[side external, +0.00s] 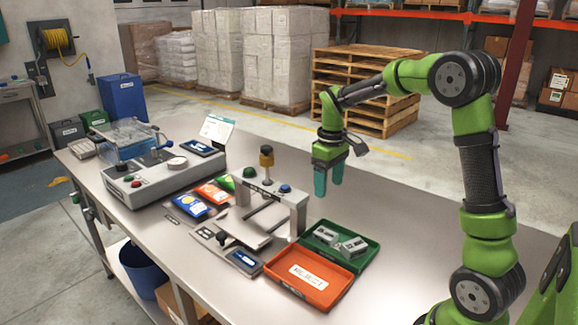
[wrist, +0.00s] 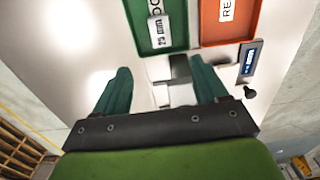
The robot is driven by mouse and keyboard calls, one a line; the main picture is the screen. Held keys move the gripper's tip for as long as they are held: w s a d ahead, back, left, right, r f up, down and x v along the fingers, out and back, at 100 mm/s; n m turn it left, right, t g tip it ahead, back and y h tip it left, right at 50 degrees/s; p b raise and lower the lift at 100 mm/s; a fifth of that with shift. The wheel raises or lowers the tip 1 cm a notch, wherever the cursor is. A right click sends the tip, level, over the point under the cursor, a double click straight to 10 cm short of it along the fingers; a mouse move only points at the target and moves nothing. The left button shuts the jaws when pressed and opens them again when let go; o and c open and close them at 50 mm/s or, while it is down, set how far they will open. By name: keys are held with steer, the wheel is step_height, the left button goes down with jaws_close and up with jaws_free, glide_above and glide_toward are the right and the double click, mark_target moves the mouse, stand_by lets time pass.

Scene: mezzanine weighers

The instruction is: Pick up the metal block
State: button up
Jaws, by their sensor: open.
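A small grey metal block (side external: 353,246) with dark markings lies in the green tray (side external: 372,262), beside a pale label. In the wrist view the block (wrist: 159,32) shows near the top, at the end of the tray (wrist: 178,40) closest to my fingers, close to the white label.
An orange tray (side external: 335,292) labelled as reject adjoins the green tray. The press frame (side external: 297,205) with knobs stands left of the trays. Coloured packets (side external: 188,205) and a grey weighing machine (side external: 150,180) lie further left. Bench right of my gripper is clear.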

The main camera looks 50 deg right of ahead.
mark_target(325, 233)
step_height(325, 233, down, 15)
steer(key=shift+f, duration=0.15)
stand_by(0.4)
steer(key=c, duration=1.2)
steer(key=shift+r, duration=0.2)
